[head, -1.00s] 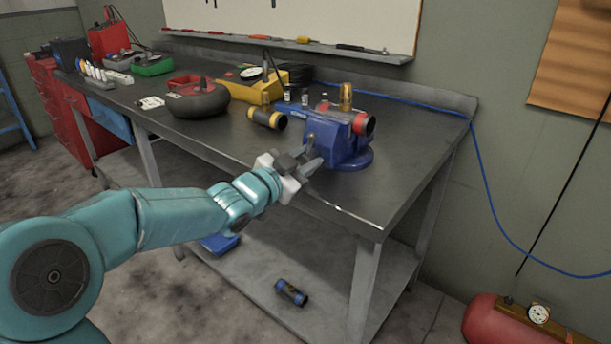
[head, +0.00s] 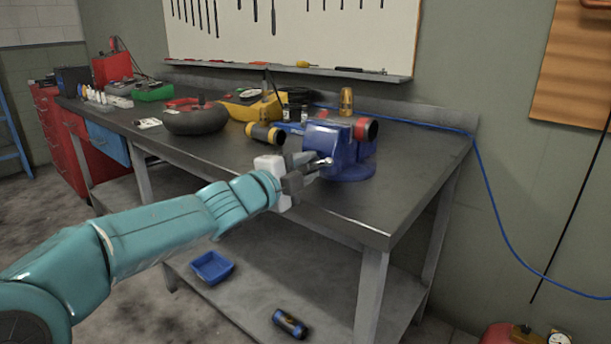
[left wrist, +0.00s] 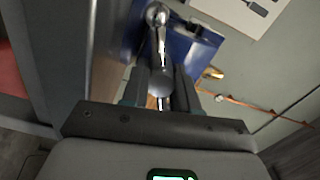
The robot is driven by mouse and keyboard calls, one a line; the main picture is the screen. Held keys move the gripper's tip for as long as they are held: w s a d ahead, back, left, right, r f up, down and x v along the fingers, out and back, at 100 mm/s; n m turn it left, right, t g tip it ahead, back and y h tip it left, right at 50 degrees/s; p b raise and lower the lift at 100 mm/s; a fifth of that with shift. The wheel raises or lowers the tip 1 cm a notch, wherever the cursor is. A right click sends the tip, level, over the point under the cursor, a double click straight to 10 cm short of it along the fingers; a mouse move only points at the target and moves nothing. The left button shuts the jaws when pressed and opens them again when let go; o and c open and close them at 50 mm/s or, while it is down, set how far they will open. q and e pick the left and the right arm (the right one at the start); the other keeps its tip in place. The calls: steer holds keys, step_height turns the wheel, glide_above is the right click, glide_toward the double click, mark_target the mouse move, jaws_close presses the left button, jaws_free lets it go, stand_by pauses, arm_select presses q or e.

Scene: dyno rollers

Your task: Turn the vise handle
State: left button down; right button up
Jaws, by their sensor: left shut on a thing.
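The blue vise (head: 345,150) stands near the right front corner of the workbench. Its metal handle (head: 324,162) sticks out from the front of the vise, toward my arm. My left gripper (head: 308,172) is at the vise's front, with its fingers shut around the handle. In the left wrist view, the shiny handle bar (left wrist: 158,45) with its round end knob runs between the fingers (left wrist: 160,90), and the blue vise body (left wrist: 190,48) lies behind it. The fingers hide part of the bar. My right gripper is not in view.
A dark tire (head: 195,119) sits farther left. The bench's front edge (head: 340,222) runs below my gripper. The bench's right end is clear.

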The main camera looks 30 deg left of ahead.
arm_select(q)
steer(key=shift+f+m+b, duration=0.1)
steer(key=shift+m+b, duration=0.45)
steer(key=shift+m, duration=0.65)
steer(key=c, duration=0.9)
jaws_free()
steer(key=shift+o, duration=0.2)
steer(key=shift+s, duration=0.1)
steer(key=s+a+p, duration=0.1)
steer(key=s+p, duration=0.1)
steer(key=s, duration=1.4)
steer(key=shift+a+p, duration=0.15)
steer(key=shift+p, duration=0.25)
